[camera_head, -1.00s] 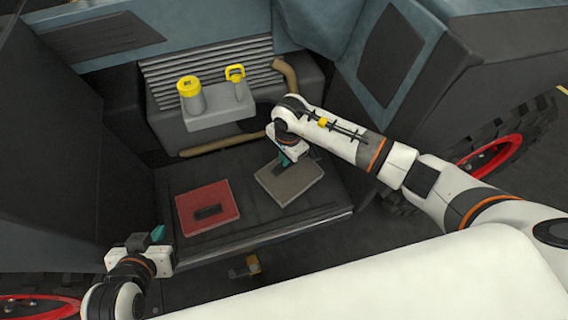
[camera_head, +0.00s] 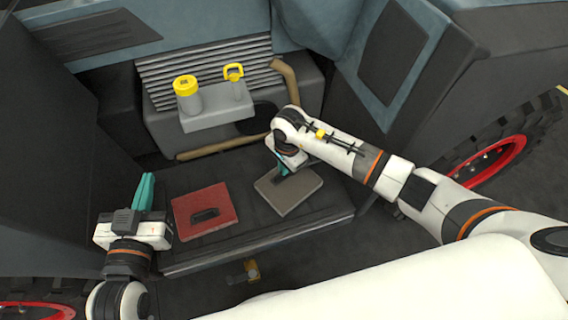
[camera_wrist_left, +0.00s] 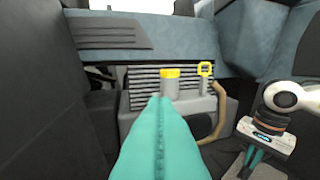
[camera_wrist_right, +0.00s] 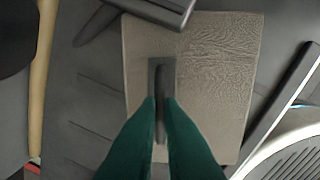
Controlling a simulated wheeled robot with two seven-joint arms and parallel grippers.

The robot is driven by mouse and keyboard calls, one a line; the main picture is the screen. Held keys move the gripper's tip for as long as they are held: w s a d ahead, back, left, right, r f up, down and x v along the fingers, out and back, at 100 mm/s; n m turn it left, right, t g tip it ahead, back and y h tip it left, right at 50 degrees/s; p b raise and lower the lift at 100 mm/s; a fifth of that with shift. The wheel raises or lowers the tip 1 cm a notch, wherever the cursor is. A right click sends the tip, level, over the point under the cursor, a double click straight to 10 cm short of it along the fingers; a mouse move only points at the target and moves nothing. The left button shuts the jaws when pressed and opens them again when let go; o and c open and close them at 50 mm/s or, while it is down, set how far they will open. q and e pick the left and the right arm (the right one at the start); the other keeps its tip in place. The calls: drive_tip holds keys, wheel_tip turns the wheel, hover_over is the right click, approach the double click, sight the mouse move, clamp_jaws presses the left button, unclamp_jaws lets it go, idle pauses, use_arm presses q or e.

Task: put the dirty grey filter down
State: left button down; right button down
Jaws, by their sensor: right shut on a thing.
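The dirty grey filter (camera_head: 291,193) is a flat grey-brown square at the right of the dark shelf. It also shows in the right wrist view (camera_wrist_right: 215,70), with a dark raised handle (camera_wrist_right: 160,75) in its middle. My right gripper (camera_head: 281,172) is above it, its green fingers shut on the handle (camera_wrist_right: 160,115). Whether the filter touches the shelf is hard to tell. A red filter (camera_head: 203,207) with a dark handle lies flat on the shelf's left part. My left gripper (camera_head: 146,180) is left of the red filter, fingers together and empty in the left wrist view (camera_wrist_left: 160,105).
The dark shelf (camera_head: 255,232) has a straight front edge. Behind it, a grey block (camera_head: 219,119) carries a yellow-capped cylinder (camera_head: 187,93) and a yellow-handled piece (camera_head: 234,75). Brown pipes (camera_head: 222,147) run beside it. Dark side panels flank the bay.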

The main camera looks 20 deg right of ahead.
drive_tip(key=shift+f, duration=0.1)
drive_tip(key=c, duration=1.6)
unclamp_jaws()
use_arm(q)
wheel_tip(320, 180, up, 2)
drive_tip(key=shift+w+t, duration=0.1)
drive_tip(key=shift+t, duration=0.2)
use_arm(e)
drive_tip(key=shift+o, duration=0.2)
